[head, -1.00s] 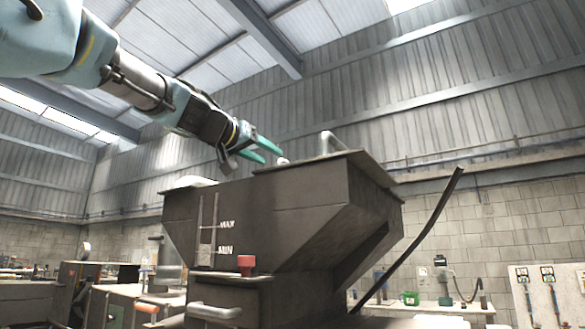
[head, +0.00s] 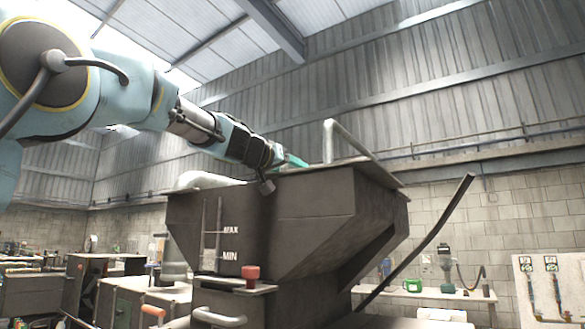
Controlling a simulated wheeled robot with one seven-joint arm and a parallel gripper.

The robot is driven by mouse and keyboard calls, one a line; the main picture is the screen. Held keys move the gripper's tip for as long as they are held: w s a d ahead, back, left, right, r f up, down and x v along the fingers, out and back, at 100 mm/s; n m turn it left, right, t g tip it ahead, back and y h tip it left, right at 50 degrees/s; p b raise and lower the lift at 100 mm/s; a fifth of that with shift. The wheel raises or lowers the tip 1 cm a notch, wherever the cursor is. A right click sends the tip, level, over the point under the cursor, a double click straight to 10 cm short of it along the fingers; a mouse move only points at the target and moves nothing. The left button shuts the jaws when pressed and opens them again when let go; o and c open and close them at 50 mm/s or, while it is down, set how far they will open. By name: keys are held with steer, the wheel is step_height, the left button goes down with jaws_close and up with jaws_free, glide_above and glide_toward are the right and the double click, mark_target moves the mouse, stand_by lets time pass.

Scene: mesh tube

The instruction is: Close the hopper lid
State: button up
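The hopper (head: 290,215) is a dark grey metal bin with MAX and MIN marks on its front. At its top right is the dark lid (head: 385,172), seen from low down and almost edge-on. A pale bent handle (head: 329,140) rises at the top of the hopper. I cannot tell whether the lid lies flush on the rim. My gripper (head: 298,161), with teal fingers, is just above the hopper's top edge, left of the handle and apparently apart from it. The fingers overlap and their lower part is partly hidden, so the gap between them does not show.
A red knob (head: 250,273) and a pale bar handle (head: 218,317) are on the hopper's lower front. A dark slanted bar (head: 425,240) sticks up at right. Benches with equipment stand behind on both sides.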

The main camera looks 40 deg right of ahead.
jaws_close()
stand_by(1.3)
